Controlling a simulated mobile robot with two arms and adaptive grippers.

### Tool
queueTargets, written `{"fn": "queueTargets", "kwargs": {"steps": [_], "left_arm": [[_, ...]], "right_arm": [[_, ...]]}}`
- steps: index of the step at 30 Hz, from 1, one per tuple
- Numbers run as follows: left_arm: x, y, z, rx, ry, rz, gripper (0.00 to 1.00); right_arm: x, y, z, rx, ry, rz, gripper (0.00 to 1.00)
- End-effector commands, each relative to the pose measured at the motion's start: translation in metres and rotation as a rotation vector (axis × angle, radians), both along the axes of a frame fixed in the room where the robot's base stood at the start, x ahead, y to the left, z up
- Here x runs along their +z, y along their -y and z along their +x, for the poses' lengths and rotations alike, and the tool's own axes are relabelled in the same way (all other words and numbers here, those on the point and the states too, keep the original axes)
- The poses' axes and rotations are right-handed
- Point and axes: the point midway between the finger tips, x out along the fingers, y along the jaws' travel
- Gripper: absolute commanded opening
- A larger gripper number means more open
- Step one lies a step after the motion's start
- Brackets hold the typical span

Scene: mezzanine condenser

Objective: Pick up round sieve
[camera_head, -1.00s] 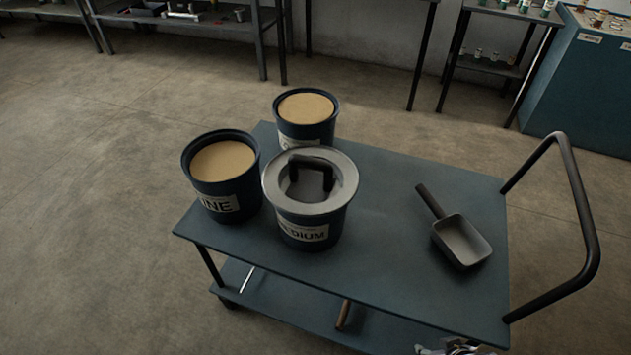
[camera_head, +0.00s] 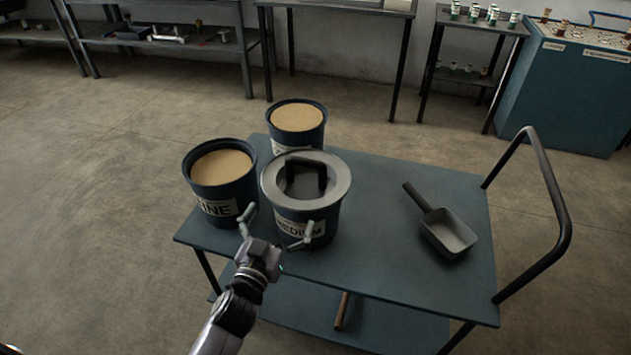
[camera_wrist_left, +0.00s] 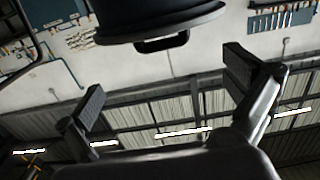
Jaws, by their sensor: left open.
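The round sieve (camera_head: 344,183) is a grey ring with a dark centre and a black handle. It sits on top of the dark blue bucket labelled MEDIUM (camera_head: 320,231) on the cart. My left gripper (camera_head: 273,229) is open and empty, in front of that bucket and below the sieve's rim in the head picture. In the left wrist view, the open fingers (camera_wrist_left: 165,85) show at both sides. A dark round thing with a black handle (camera_wrist_left: 163,43) hangs in at the top there, apart from the fingers; it looks like the sieve. My right gripper is out of view.
A bucket of sand labelled FINE (camera_head: 221,172) stands left of the sieve, and another sand bucket (camera_head: 297,118) stands behind. A grey scoop (camera_head: 448,233) lies on the right of the cart top (camera_head: 385,262). The cart's black handle (camera_head: 565,215) rises at the right.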

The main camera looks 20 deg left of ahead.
Motion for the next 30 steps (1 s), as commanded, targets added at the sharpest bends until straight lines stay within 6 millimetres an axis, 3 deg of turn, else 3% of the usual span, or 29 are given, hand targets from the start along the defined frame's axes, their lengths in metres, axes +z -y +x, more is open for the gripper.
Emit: {"fn": "queueTargets", "kwargs": {"steps": [5,15,25,30], "left_arm": [[0.007,0.001,0.025,0.0,0.012,0.001,1.0],[0.006,0.003,0.098,0.0,0.009,0.001,1.0],[0.006,0.004,0.127,-0.001,0.008,-0.001,1.0],[0.009,0.004,0.153,0.0,0.008,0.0,1.0]], "right_arm": [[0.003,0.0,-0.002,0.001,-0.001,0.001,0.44],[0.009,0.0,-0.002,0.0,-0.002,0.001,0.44],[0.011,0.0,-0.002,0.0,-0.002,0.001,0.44],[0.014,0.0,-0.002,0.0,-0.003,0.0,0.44]]}}
